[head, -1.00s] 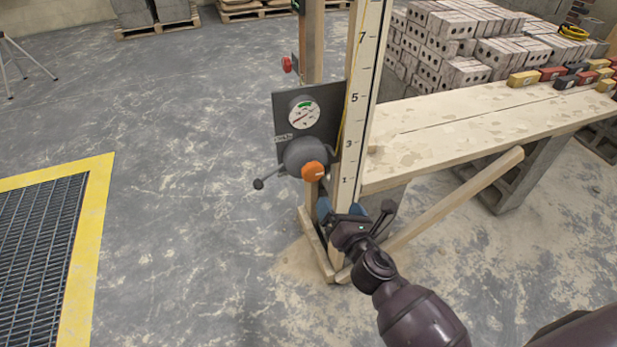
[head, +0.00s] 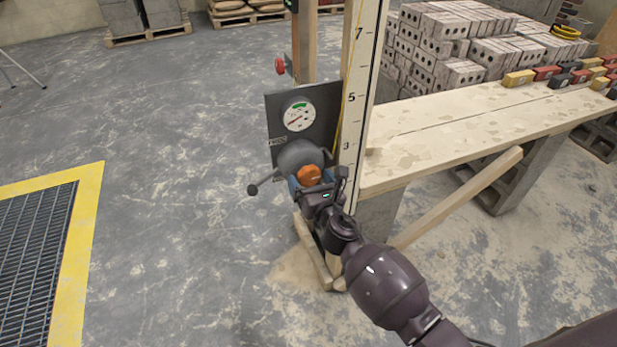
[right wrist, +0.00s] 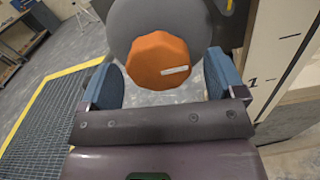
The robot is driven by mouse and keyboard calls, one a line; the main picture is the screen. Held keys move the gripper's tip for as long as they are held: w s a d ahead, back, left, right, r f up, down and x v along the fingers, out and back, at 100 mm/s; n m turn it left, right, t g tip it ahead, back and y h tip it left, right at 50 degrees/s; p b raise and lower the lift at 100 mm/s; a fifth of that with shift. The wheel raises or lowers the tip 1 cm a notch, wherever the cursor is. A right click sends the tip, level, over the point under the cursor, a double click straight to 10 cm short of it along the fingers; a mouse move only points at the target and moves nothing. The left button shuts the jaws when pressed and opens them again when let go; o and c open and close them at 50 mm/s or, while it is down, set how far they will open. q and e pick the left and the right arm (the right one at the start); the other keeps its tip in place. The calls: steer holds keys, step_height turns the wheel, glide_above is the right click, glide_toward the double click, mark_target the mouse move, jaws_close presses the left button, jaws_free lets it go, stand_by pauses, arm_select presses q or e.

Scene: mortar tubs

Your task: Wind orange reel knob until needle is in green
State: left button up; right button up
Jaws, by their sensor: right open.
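The orange reel knob (head: 308,175) sits on the front of a grey round reel (head: 300,154), on a dark panel fixed to a wooden post. A gauge (head: 299,115) above it has a white face with a green band at the top; its needle appears to lie outside the green, but is small. My right gripper (head: 309,181) is at the knob, open. In the right wrist view the orange knob (right wrist: 158,60) with a white mark lies between and just beyond the two blue fingertips (right wrist: 164,80), with a gap on each side. My left gripper is out of view.
A black crank handle (head: 253,189) sticks out left of the reel. A numbered white scale board (head: 352,120) stands close on the right. A plank bench (head: 440,125) and a slanted wooden brace (head: 460,195) lie further right.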

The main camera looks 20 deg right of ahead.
steer(key=shift+w, duration=0.75)
steer(key=c, duration=0.9)
steer(key=shift+c, duration=0.2)
